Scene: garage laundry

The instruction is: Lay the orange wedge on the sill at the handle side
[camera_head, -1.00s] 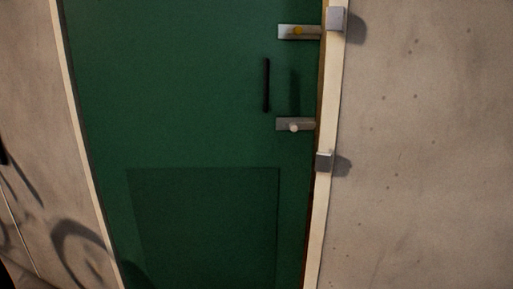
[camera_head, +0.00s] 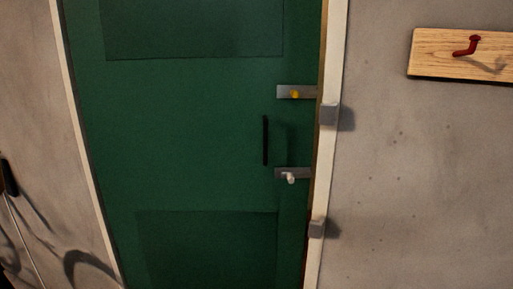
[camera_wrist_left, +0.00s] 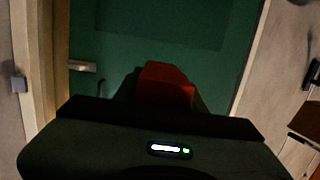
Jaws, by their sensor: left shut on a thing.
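The orange wedge (camera_wrist_left: 165,84) shows as a red-orange block in the left wrist view, in front of the green door. My left gripper (camera_wrist_left: 165,100) is shut on it; its dark body fills the bottom of that view and hides the wedge's lower part. The green door (camera_head: 190,130) fills the middle of the head view. Its black bar handle (camera_head: 265,140) is near the right edge, between two bolts. The sill is out of view. Neither gripper shows in the head view, and my right gripper is in neither view.
The upper bolt (camera_head: 290,92) has a yellow knob, the lower bolt (camera_head: 290,174) a pale one. Grey catches (camera_head: 329,114) (camera_head: 317,228) sit on the pale door frame (camera_head: 335,60). A wooden board (camera_head: 435,58) with a red hook hangs right.

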